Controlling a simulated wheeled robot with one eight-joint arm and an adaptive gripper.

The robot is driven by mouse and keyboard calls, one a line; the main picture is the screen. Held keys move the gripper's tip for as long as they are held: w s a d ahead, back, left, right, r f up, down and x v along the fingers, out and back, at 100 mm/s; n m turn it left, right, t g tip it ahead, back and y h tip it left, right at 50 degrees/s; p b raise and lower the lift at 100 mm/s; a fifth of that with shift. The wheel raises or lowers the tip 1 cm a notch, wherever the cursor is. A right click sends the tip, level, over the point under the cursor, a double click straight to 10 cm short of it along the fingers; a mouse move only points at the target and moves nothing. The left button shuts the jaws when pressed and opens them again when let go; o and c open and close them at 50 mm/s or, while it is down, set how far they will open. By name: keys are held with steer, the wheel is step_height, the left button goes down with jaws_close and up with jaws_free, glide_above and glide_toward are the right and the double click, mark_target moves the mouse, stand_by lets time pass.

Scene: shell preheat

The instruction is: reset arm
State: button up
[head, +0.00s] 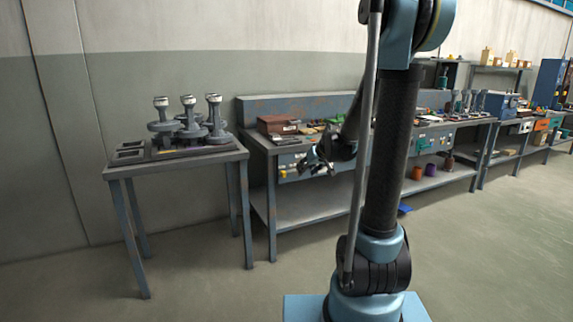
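My arm rises in the middle of the head view, with its dark upper link and blue joints in front of the benches. My gripper (320,163) hangs at the end of the arm, left of the column, in front of the long workbench. It appears apart from the bench and nothing shows between its fingers. The fingers are small and dark, but they look spread. Part of the arm behind the column is hidden.
A small table (190,163) at left carries several grey metal flanged parts (188,120) on a dark tray. The long workbench (262,142) holds a red-brown box (276,124) and tools. An orange pot (417,173) stands on its lower shelf. The floor in front is clear.

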steer(key=s+d+f+m+g+h, duration=0.1)
steer(key=s+d+f+g, duration=0.1)
steer(key=s, duration=1)
steer(key=s+d+f+m+g+h, duration=0.1)
steer(key=s+d, duration=0.4)
steer(key=s, duration=0.7)
steer(key=s+d+f+m+g+h, duration=0.1)
steer(key=s+d+f+g+h, duration=0.1)
steer(key=s, duration=1.1)
steer(key=shift+d+f+m+g, duration=0.3)
steer(key=shift+d+f+m, duration=0.1)
steer(key=shift+d, duration=0.3)
steer(key=shift+w+f, duration=0.2)
steer(key=shift+w, duration=0.15)
